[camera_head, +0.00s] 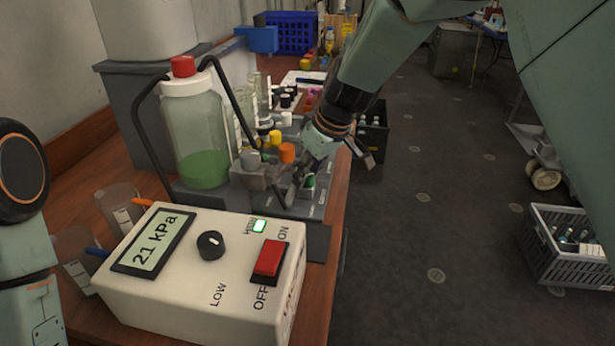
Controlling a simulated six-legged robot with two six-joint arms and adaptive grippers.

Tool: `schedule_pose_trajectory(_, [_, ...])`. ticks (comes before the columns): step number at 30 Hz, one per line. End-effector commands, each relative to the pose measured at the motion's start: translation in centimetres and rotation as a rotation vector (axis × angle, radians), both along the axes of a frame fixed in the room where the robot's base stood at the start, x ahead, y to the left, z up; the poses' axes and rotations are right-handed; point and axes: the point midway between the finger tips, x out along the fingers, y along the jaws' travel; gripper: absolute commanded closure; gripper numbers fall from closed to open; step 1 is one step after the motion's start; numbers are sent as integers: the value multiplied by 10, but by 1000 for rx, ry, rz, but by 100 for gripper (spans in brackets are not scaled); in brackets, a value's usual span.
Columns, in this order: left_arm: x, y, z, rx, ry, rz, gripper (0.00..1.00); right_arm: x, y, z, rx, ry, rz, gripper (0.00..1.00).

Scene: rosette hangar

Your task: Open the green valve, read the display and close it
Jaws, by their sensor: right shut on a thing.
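The green valve (309,181) shows as a small green patch at the right end of a row of coloured valve knobs. My right gripper (300,188) reaches down from the upper right and is shut on it. The fingers hide most of the valve, so I cannot tell how far it is turned. The display (154,243) on the white box (200,290) in front reads "21 kPa". Part of my left arm shows at the left edge, but its gripper is out of view.
The box has a black knob (211,245), a red switch (269,260) and a lit green lamp (259,226). A red-capped bottle (196,120) with green liquid stands behind it. Beakers (121,205) stand left. A grey crate (570,245) stands on the floor at right.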

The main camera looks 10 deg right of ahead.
Motion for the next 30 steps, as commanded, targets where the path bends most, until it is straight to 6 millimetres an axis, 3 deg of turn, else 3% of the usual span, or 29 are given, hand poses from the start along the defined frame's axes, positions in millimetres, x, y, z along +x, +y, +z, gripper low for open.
schedule_pose_trajectory(11, [0, 0, -12, 0, 0, 0, 60, 3, -2, 1, 1, -3, 359, 100])
schedule_pose_trajectory(30, [0, 0, 16, 0, 0, 0, 60, 6, -3, 4, 1, -3, 960, 100])
